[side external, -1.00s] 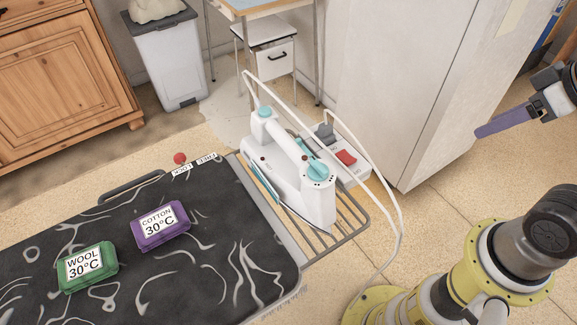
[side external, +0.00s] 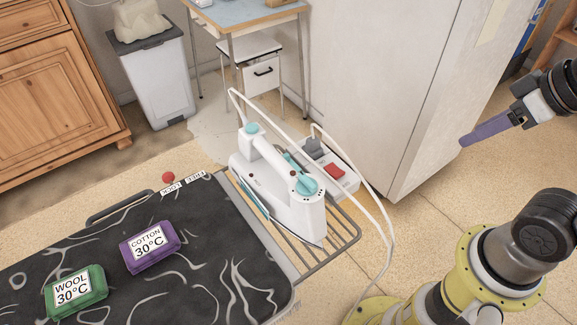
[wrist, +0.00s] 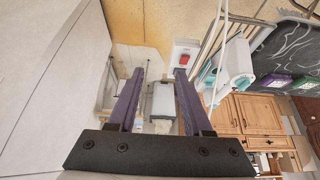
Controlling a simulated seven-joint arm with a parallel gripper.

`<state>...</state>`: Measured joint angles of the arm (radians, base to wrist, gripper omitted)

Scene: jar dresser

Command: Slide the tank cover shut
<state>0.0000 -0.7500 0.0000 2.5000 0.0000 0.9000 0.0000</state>
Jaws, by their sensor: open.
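A white iron (side external: 285,200) with teal parts stands on a wire rack at the end of the ironing board. It has a teal cap (side external: 251,128) at the far end of its handle and a teal dial (side external: 305,186) at the near end. I cannot tell which teal part is the tank cover or how far open it is. The iron also shows at the right in the wrist view (wrist: 236,62). My gripper (side external: 463,143) is to the right of the iron, in front of the pale cabinet and apart from both. In the wrist view its two purple fingers (wrist: 160,74) are spread and empty.
A box with a red switch (side external: 335,172) stands behind the iron, and a white cord (side external: 372,195) loops to the iron's right. The pale cabinet (side external: 400,90) stands beside my gripper. Purple (side external: 149,247) and green (side external: 76,291) labelled blocks lie on the ironing board (side external: 215,260).

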